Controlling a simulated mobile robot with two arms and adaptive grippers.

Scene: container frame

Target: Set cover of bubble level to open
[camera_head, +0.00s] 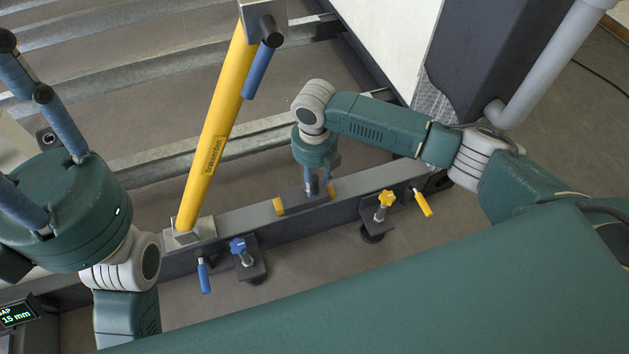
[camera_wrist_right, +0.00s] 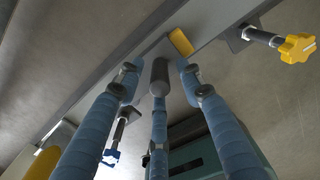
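The bubble level (camera_head: 295,201) is a dark bar with yellow end pieces on the top of the grey rail. One yellow end (camera_wrist_right: 181,41) shows in the right wrist view; the rest is largely behind my fingers. I cannot make out its cover or the cover's state. My right gripper (camera_head: 318,184) points down just over the level, near its right end. In the wrist view the right gripper (camera_wrist_right: 158,72) has its blue fingers apart with nothing visibly held; contact is unclear. My left gripper (camera_head: 22,120) is at the left edge, fingers spread and empty, partly out of frame.
A yellow bar (camera_head: 215,125) leans up from the rail (camera_head: 240,217) left of the level. Clamps with a blue knob (camera_head: 238,246) and a yellow knob (camera_head: 386,198) sit along the rail's front. A small display (camera_head: 18,314) stands at bottom left. A grey pipe (camera_head: 550,65) is at upper right.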

